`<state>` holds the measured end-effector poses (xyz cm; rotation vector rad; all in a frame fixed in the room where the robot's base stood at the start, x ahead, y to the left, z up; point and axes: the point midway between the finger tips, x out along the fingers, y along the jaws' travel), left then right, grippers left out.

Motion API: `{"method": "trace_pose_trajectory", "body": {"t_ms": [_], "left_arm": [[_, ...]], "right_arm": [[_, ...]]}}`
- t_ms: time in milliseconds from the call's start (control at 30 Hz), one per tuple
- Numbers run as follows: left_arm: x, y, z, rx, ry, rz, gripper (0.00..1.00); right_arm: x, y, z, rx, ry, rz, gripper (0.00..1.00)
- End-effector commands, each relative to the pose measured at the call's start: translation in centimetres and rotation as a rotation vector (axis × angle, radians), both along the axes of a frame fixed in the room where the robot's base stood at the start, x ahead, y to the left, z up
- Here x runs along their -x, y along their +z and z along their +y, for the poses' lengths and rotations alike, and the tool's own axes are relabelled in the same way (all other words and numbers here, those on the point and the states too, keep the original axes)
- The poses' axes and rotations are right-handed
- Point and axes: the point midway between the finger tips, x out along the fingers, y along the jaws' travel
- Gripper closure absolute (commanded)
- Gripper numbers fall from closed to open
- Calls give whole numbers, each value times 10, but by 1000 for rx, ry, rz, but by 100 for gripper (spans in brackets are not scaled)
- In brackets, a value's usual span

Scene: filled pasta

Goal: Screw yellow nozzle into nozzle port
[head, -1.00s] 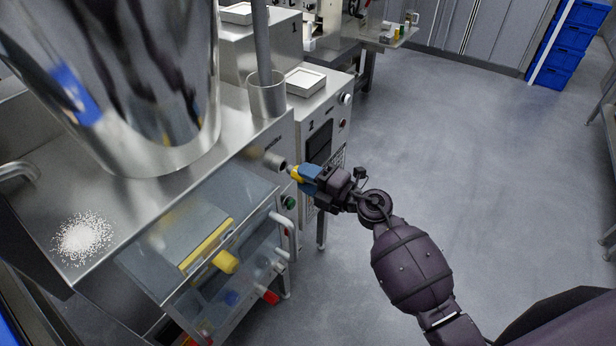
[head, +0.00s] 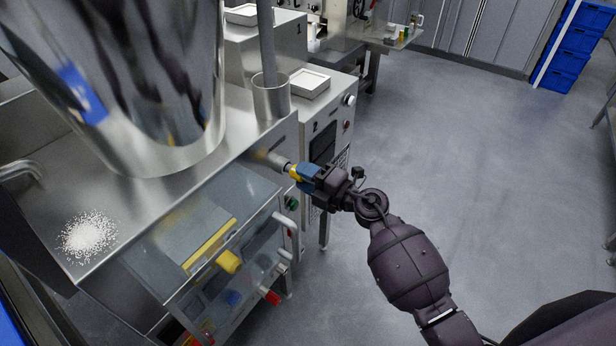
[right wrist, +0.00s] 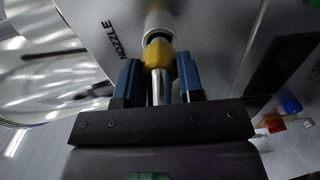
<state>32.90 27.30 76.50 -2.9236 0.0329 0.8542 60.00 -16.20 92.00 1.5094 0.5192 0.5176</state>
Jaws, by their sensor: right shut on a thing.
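The yellow nozzle (right wrist: 157,58) is held between the blue fingers of my right gripper (right wrist: 159,75) in the right wrist view. In the head view my right gripper (head: 297,172) is shut on the yellow nozzle (head: 292,172), right at the mouth of the nozzle port (head: 275,161). The port is a short metal tube on the machine's side, and it also shows in the right wrist view (right wrist: 157,22) beside the lettering "NOZZLE". The nozzle is lined up with the port and appears to touch it; how deep it sits is hidden. My left gripper is not in view.
A large metal hopper (head: 135,80) stands on the machine at left, with white grains (head: 88,234) spilled nearby. A clear-sided cart (head: 205,240) with yellow, red and blue parts is below the port. Open floor lies right.

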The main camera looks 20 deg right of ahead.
Motion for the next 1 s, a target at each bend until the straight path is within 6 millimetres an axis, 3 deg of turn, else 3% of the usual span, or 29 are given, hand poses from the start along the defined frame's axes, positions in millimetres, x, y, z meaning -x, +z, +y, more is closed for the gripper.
{"method": "trace_pose_trajectory", "body": {"t_ms": [1000], "left_arm": [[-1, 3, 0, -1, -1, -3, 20]], "right_arm": [[-8, 1, 6, 0, -1, -1, 90]]}}
